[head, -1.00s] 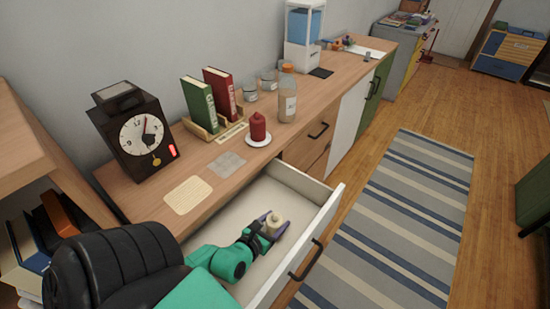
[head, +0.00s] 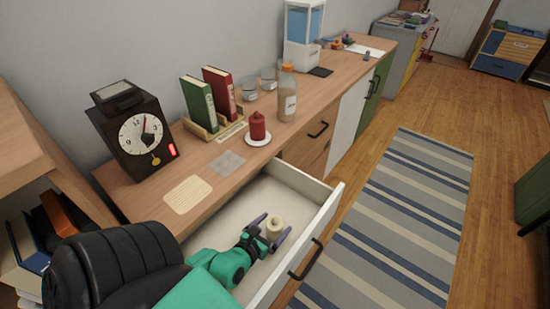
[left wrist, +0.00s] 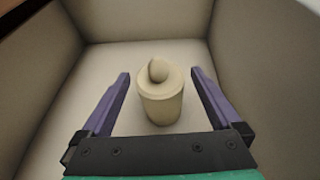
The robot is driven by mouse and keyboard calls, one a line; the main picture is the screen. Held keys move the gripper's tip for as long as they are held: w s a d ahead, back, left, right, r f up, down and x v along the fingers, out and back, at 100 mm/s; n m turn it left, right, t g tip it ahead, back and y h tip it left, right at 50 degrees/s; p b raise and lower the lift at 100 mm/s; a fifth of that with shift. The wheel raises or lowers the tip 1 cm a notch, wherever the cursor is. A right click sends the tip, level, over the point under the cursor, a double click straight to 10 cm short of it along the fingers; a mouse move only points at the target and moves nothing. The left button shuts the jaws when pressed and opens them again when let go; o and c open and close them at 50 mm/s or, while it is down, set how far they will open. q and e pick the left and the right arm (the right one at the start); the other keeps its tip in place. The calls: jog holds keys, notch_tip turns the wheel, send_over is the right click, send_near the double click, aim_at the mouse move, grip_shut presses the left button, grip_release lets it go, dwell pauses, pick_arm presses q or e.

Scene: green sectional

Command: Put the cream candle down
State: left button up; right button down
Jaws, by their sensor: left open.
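The cream candle (head: 275,227) stands upright on the floor of the open drawer (head: 309,185). It also shows in the left wrist view (left wrist: 161,103), with a rounded tip on top. My left gripper (head: 272,228) is inside the drawer, open, with one purple finger on each side of the candle. In the left wrist view, gaps show between the candle and both fingers (left wrist: 160,82). My right gripper is not in view.
On the counter (head: 325,92) are a red candle (head: 257,126) on a white plate, a bottle (head: 287,97), books (head: 198,104) and a clock (head: 139,135). The drawer walls stand close around my left gripper. Bare drawer floor lies around the candle.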

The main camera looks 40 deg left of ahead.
pick_arm(q)
jog(key=p+v, duration=0.4)
jog(key=v, duration=0.7)
